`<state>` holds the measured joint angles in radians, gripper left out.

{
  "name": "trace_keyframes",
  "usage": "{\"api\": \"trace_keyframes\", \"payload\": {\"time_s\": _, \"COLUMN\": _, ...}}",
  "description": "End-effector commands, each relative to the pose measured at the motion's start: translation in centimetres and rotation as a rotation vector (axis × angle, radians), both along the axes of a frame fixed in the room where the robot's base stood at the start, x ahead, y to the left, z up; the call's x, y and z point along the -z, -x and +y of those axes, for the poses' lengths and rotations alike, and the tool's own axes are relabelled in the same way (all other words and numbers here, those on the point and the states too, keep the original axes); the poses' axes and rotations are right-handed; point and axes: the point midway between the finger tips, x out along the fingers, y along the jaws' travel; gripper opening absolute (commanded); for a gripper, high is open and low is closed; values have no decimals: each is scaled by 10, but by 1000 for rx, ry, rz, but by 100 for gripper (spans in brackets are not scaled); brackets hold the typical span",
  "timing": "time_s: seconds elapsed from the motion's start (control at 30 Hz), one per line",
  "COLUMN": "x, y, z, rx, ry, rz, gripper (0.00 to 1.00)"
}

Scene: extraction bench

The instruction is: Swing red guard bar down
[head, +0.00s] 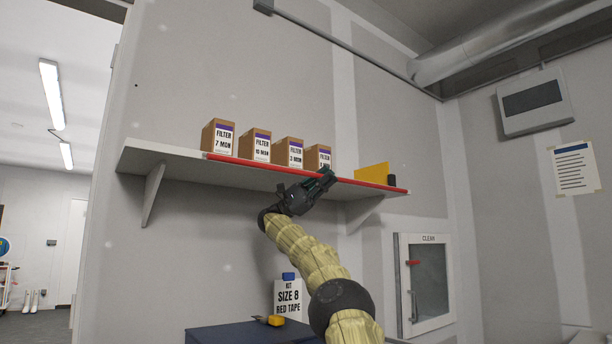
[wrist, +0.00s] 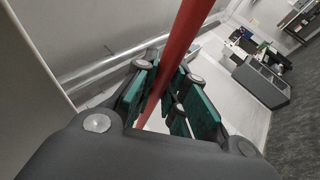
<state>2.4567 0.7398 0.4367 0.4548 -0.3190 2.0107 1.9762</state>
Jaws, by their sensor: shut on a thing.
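The red guard bar (head: 262,165) runs along the front edge of the white wall shelf (head: 170,150), in front of the boxes. Its right end meets a small black block (head: 392,180). My gripper (head: 326,178) is at the bar, right of its middle, and hides a short stretch of it. In the wrist view the red bar (wrist: 186,45) passes between the green-padded fingers of my gripper (wrist: 165,95), which are shut on it.
Several brown filter boxes (head: 222,137) stand on the shelf behind the bar, with a yellow panel (head: 373,172) to their right. Below are a white kit box (head: 288,299), a dark blue cabinet (head: 240,334) and a glass-doored wall box (head: 428,284).

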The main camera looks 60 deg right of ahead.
Motion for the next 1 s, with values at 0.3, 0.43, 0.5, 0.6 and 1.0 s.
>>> {"api": "trace_keyframes", "payload": {"time_s": 0.3, "x": 2, "y": 6, "z": -5, "rx": 8, "ry": 2, "rz": -14, "gripper": 0}}
{"api": "trace_keyframes", "payload": {"time_s": 0.43, "x": 2, "y": 6, "z": -5, "rx": 7, "ry": 3, "rz": -14, "gripper": 0}}
{"api": "trace_keyframes", "payload": {"time_s": 0.5, "x": 2, "y": 6, "z": -5, "rx": 7, "ry": 3, "rz": -14, "gripper": 18}}
{"api": "trace_keyframes", "payload": {"time_s": 0.6, "x": 2, "y": 5, "z": -4, "rx": 7, "ry": 3, "rz": -14, "gripper": 35}}
{"api": "trace_keyframes", "payload": {"time_s": 1.0, "x": 1, "y": 4, "z": -3, "rx": 5, "ry": 4, "rz": -13, "gripper": 35}}
